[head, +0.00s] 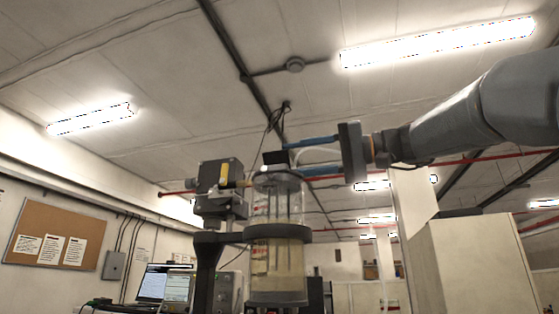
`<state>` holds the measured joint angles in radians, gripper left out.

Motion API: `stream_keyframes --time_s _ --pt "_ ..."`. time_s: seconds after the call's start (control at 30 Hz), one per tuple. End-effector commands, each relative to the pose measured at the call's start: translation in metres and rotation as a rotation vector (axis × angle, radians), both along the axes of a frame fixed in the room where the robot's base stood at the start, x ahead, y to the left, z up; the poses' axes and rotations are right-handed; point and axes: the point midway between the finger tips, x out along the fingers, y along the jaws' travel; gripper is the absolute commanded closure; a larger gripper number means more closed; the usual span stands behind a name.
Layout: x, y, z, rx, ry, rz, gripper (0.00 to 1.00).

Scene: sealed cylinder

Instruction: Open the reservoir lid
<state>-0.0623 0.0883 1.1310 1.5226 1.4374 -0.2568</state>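The reservoir is a clear upright cylinder (278,262) with cloudy, yellowish liquid, held by a dark ring clamp (278,232). Its top is at about the height of my gripper, so the lid (276,176) shows only edge-on and looks down on the cylinder. A small dark block (274,157) stands above the lid; I cannot tell if it is the lid's handle. My gripper (294,157) reaches in from the right with two blue fingers apart, one above the other. The fingertips are close to the block's right side; contact is unclear. Nothing shows held between them.
A dark grey device (221,190) with a yellow part is mounted left of the cylinder, on a dark post (207,265). Cables hang above the lid. A laptop (153,282) and instrument stand lower left. A pale cabinet (470,265) stands at right.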

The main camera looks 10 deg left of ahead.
Motion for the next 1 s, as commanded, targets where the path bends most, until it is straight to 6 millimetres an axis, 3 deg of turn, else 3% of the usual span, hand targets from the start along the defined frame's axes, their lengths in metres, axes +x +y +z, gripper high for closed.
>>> stream_keyframes --time_s 0.1,0.3,0.67,0.9,1.0 --pt "0.0 0.02 0.002 -0.001 0.002 0.003 0.61" --pt "0.002 0.041 0.001 -0.001 0.001 0.003 0.61" --pt "0.003 0.046 0.0 -0.001 0.0 0.001 0.61" --pt "0.003 0.046 -0.001 -0.001 0.0 0.0 1.0" --pt "0.004 0.046 -0.001 -0.001 0.007 0.001 1.0"
